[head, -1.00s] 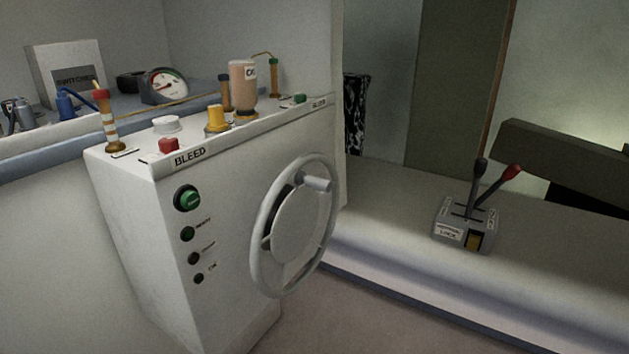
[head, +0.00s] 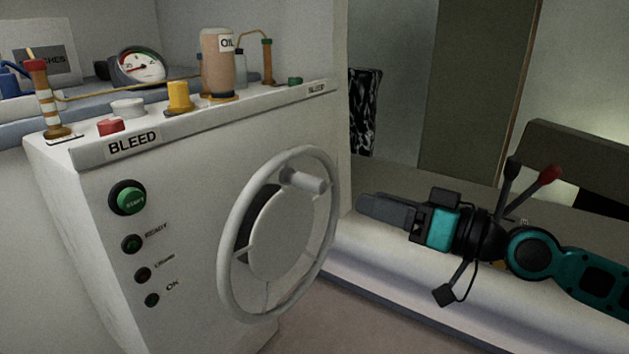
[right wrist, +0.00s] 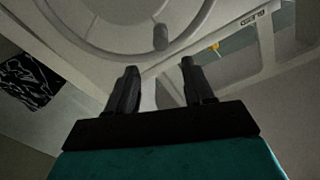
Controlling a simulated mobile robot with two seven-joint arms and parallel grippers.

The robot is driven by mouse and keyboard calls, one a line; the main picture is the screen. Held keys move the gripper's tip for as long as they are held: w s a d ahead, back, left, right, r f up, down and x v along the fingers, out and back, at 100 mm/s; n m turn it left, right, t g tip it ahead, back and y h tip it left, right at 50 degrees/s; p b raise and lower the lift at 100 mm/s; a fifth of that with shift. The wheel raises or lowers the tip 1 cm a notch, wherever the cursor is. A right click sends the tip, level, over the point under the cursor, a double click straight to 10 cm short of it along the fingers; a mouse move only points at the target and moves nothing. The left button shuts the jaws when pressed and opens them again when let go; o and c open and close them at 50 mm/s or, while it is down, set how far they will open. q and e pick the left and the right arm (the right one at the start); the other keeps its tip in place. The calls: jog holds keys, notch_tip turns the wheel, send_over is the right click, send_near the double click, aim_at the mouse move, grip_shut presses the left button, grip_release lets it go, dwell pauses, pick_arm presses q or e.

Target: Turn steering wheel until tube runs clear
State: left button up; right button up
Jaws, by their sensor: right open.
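The grey steering wheel (head: 285,240) is on the front of the white BLEED cabinet, with a knob (head: 304,181) near the top of its rim. The wheel and knob (right wrist: 160,37) also show ahead in the right wrist view. My right gripper (head: 362,206) is open and empty, to the right of the wheel and apart from it; its two fingers (right wrist: 160,78) point toward the wheel. A thin amber tube (head: 130,90) runs along the cabinet's back from a striped post (head: 44,100). I cannot tell whether it is clear. My left gripper is out of view.
The cabinet front has a green START button (head: 128,197) and several small lamps. On its top stand an OIL bottle (head: 218,65), a yellow cap (head: 179,97) and a red button (head: 110,127).

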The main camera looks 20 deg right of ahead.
aim_at(324, 186)
jog(key=p+x, duration=0.6)
jog(key=x, duration=0.4)
jog(key=shift+w+a+r+p, duration=0.15)
jog(key=shift+w+a+p, duration=0.05)
jog(key=shift+a+p, duration=0.1)
jog(key=shift+x, duration=0.9)
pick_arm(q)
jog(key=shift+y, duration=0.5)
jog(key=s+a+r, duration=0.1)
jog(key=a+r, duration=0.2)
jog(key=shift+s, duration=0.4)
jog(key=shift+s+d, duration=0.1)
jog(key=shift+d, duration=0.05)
pick_arm(e)
grip_shut()
